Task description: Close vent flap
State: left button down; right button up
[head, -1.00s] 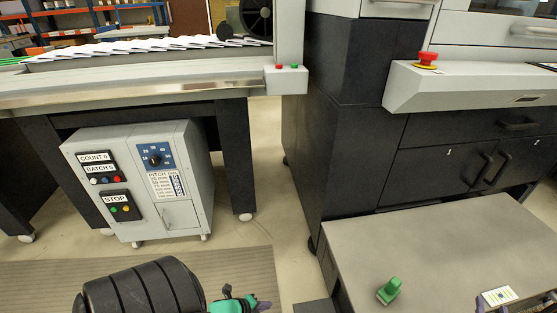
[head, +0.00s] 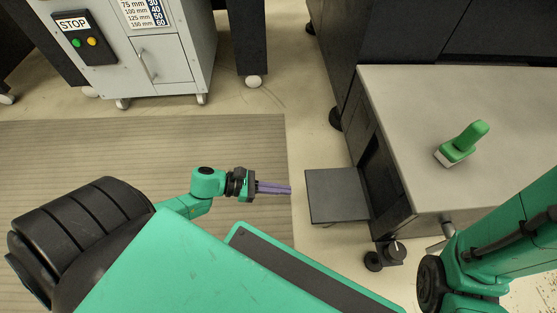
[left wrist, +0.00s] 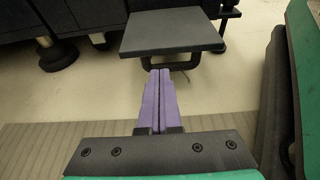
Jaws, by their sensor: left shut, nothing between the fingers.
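The vent flap (head: 337,195) is a flat dark grey panel standing out roughly level from the side of the grey-topped cabinet, beside a dark opening (head: 375,160). In the left wrist view the flap (left wrist: 172,30) lies straight ahead, with a dark bar-like loop under its near edge. My left gripper (head: 290,188) is shut and empty, its purple fingers pointing at the flap's left edge with a small gap in the head view. In the left wrist view the fingertips (left wrist: 161,73) overlap the loop; I cannot tell if they touch. My right gripper is out of view.
A grey control box (head: 150,50) is at the upper left. A ribbed mat (head: 100,150) covers the floor at left. Dark knobs (head: 393,252) sit near the cabinet's front corner.

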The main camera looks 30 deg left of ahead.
pick_arm(q)
jog(key=b+x, duration=0.2)
jog(key=x, duration=0.4)
jog(key=shift+w+d+f+b, duration=0.15)
jog(key=shift+w+d+b, duration=0.1)
jog(key=shift+d+b, duration=0.05)
